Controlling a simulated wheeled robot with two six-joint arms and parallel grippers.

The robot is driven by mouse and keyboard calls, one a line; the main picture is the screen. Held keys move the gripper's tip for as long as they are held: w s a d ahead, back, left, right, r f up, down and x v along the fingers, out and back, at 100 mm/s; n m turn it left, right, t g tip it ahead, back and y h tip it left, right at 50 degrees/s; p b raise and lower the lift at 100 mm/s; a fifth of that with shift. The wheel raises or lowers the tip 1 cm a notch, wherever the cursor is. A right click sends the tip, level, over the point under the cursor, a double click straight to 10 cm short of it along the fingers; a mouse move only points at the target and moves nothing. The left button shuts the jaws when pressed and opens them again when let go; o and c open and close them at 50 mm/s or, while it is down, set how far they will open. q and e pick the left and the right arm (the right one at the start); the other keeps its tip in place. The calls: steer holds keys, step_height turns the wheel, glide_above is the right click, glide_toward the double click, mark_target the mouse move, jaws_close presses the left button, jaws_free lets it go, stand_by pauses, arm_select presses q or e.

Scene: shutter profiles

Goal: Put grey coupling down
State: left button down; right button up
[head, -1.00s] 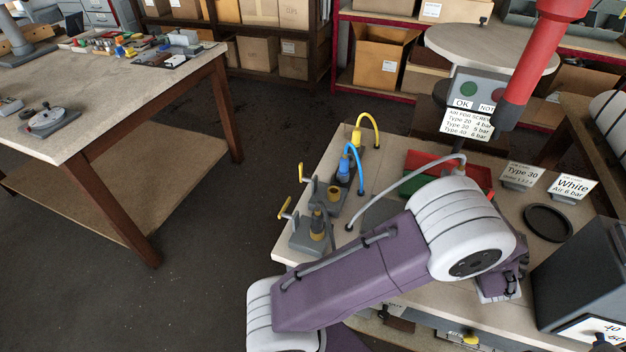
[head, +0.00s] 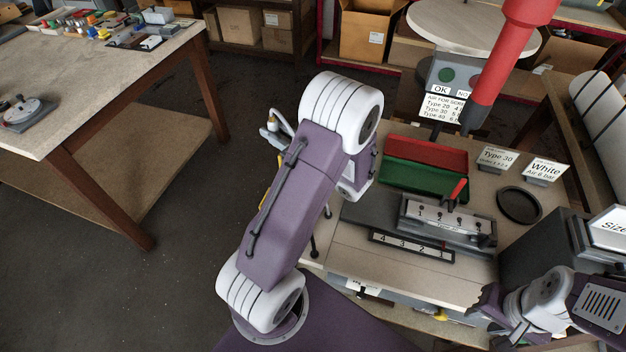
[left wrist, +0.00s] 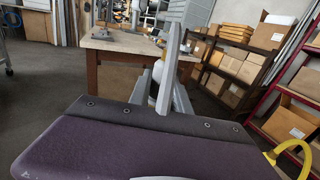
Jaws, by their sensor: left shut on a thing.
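My left gripper (left wrist: 166,85) shows at the centre of the left wrist view, its fingers shut on the grey coupling (left wrist: 157,72), a small pale piece mostly covered by the fingers. In the head view my left arm's links hide most of this gripper.
Red and green bins (head: 425,165) stand at the back of the bench. In front is a grey fixture with a numbered plate (head: 447,218). A yellow hose (left wrist: 290,148) shows in the left wrist view.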

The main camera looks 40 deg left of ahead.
arm_select(q)
steer(key=d+f, duration=0.2)
steer(key=d, duration=0.1)
steer(key=w+d+f, duration=0.1)
steer(key=d+f, duration=0.1)
steer(key=d, duration=0.2)
steer(key=w+d+f+b, duration=0.1)
steer(key=d+f, duration=0.1)
steer(key=d, duration=0.1)
steer(key=shift+d+f, duration=0.25)
steer(key=shift+d, duration=0.15)
steer(key=f, duration=0.2)
steer(key=f+b, duration=0.1)
steer(key=shift+s+d+f, duration=0.1)
steer(key=shift+s+f, duration=0.1)
steer(key=shift+f, duration=0.2)
steer(key=shift+w+f, duration=0.15)
steer(key=c, duration=1.2)
jaws_free()
steer(key=d, duration=0.8)
steer(key=s+d, duration=0.1)
steer(key=d, duration=0.2)
steer(key=shift+d, duration=0.4)
